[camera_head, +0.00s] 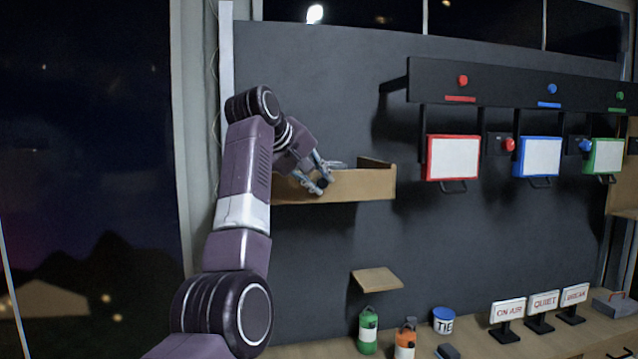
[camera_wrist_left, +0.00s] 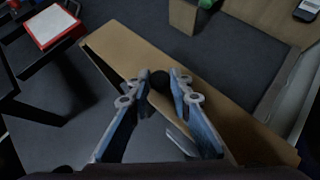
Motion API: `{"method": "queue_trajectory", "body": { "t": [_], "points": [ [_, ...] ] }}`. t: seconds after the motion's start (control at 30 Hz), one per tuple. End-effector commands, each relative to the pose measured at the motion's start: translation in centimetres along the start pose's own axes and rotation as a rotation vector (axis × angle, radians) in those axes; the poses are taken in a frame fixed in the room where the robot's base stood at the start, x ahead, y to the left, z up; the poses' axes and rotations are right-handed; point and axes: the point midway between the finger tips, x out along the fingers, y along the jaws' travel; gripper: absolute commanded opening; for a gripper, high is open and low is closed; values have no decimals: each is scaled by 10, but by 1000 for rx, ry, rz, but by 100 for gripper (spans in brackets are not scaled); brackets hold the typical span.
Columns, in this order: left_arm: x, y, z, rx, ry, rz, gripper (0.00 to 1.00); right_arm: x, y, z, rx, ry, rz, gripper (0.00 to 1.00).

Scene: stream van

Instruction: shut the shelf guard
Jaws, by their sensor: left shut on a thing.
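The shelf guard (camera_head: 358,186) is a long light-wood board along the front of the wall shelf on the dark panel. It also shows in the left wrist view (camera_wrist_left: 125,48), running diagonally. A dark round knob (camera_wrist_left: 160,79) sits at the board, between my fingertips. My left gripper (camera_head: 322,182) is at the front of the guard and shut on this knob; in the left wrist view its two fingers (camera_wrist_left: 160,85) stand on either side of it. The gripper hides part of the board. My right gripper is not in view.
A small wooden ledge (camera_head: 376,279) juts out below the shelf. To the right, a dark rail (camera_head: 520,86) carries red, blue and green framed panels. Below stand a green bottle (camera_head: 367,331), an orange bottle (camera_head: 405,340), a blue-lidded tub (camera_head: 443,320) and small signs (camera_head: 507,312).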

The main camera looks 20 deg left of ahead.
Motion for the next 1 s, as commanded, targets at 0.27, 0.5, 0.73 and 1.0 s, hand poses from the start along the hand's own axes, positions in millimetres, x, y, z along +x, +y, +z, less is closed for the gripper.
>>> {"method": "queue_trajectory", "body": {
  "t": [0.27,0.5,0.73,1.0],
  "points": [
    [-1,1,-3,-19,-18,-11,0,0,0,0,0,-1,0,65],
    [-1,2,-3,-21,-21,-11,0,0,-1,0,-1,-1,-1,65],
    [-1,2,-3,-21,-20,-10,26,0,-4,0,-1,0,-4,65],
    [-1,1,-2,-20,-22,-13,37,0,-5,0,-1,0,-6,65]
  ]
}}
